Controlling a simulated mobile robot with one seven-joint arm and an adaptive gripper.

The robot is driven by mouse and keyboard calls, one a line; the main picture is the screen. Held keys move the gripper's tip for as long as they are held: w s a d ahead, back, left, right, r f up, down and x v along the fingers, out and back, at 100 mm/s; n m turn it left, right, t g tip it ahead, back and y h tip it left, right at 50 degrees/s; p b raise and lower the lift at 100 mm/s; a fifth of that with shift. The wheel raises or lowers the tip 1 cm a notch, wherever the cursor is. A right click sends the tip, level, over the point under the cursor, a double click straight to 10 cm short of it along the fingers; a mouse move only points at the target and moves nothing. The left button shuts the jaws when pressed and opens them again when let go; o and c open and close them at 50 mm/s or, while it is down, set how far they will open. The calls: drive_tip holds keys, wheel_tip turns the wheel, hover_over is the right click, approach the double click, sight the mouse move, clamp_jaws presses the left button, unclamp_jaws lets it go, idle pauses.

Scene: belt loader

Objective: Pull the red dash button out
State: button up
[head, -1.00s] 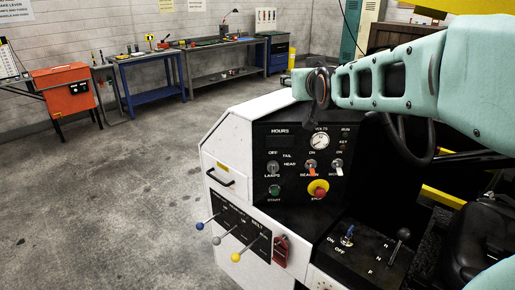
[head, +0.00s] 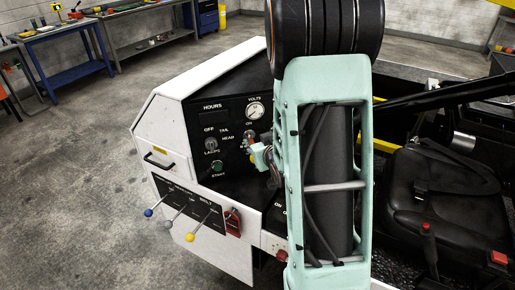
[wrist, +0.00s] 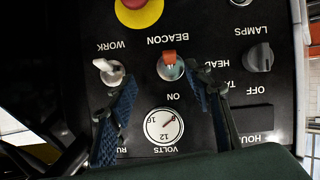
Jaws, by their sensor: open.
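The red dash button (wrist: 134,3) sits on a yellow round plate (wrist: 140,14) at the top edge of the wrist view, partly cut off. In the head view my arm hides it. My gripper (wrist: 162,76) is open and empty, its two dark blue padded fingers spread over the black dash panel (wrist: 215,30). The fingertips are on either side of the red beacon switch (wrist: 170,62), below the button in that picture. In the head view the gripper (head: 262,157) is at the panel, mostly covered by my arm. I cannot tell whether a finger touches the panel.
The work switch (wrist: 108,70) is close to one finger, and the volts gauge (wrist: 164,126) lies between the fingers. The green start button (head: 217,166), levers with coloured knobs (head: 190,237) and the black seat (head: 440,185) are around. The floor at left is clear.

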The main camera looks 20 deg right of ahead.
drive_tip(key=s+d+f+m+b, duration=0.1)
drive_tip(key=s+d+f+b, duration=0.1)
drive_tip(key=s+f+b, duration=0.3)
wheel_tip(320, 180, down, 4)
drive_tip(key=shift+f+b, duration=0.1)
drive_tip(key=shift+b, duration=0.4)
drive_tip(key=shift+b, duration=0.9)
drive_tip(key=x, duration=0.2)
drive_tip(key=p+x, duration=0.1)
drive_tip(key=x, duration=0.3)
drive_tip(key=shift+w+r+p, duration=0.25)
drive_tip(key=shift+w+p, duration=0.05)
drive_tip(key=shift+x, duration=0.8)
clamp_jaws()
